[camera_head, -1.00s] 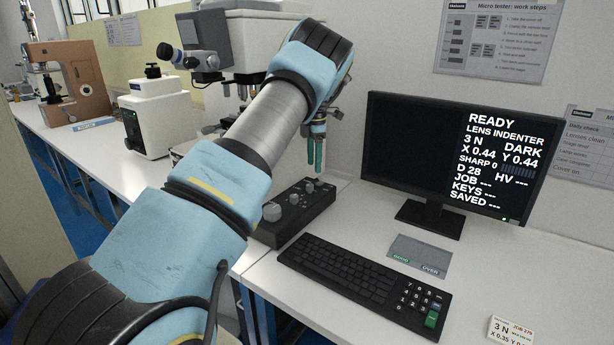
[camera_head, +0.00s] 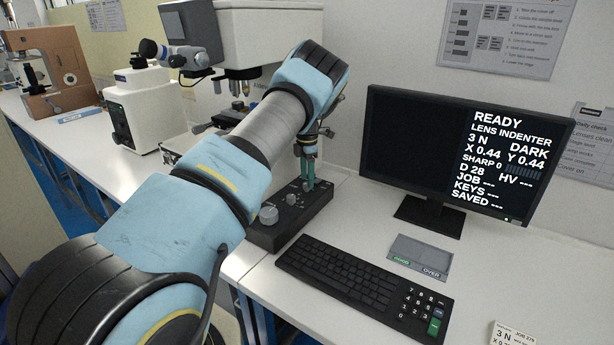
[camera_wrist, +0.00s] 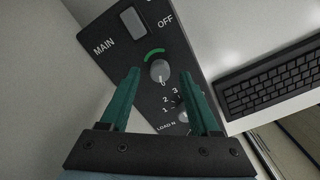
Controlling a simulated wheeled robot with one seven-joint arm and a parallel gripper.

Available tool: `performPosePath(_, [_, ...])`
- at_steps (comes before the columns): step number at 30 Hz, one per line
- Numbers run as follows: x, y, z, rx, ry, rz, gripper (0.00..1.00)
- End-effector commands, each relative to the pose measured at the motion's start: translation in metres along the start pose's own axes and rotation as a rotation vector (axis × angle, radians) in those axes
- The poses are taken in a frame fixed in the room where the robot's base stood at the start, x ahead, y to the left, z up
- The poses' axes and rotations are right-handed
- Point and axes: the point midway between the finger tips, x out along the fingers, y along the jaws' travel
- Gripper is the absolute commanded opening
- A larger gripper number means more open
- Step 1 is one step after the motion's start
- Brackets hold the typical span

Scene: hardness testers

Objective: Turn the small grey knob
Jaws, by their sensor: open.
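A small grey knob (camera_wrist: 160,70) with a green arc beside it sits on the black control box (camera_head: 325,208). In the wrist view it lies between the tips of my gripper's two green fingers (camera_wrist: 160,73), with a gap showing on each side. My gripper (camera_head: 308,184) is open and points down at the far end of the box in the head view. I cannot tell how far the fingertips are above the panel. A second grey knob (camera_wrist: 184,116), marked with load numbers, is partly hidden by the right finger.
A larger knob (camera_head: 268,214) stands at the box's near end. A white switch (camera_wrist: 132,22) marked MAIN is on the panel. The keyboard (camera_head: 350,275) lies close to the box. The monitor (camera_head: 465,150) reads READY and DARK. The tester (camera_head: 250,50) stands behind my arm.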

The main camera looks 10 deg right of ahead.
Motion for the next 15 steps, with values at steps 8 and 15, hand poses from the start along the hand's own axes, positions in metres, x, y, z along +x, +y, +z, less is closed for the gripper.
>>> performPosePath(8, [0.017,0.000,0.000,-0.001,0.000,0.000,0.63])
performPosePath(15, [0.017,0.000,0.000,-0.001,0.000,0.001,0.61])
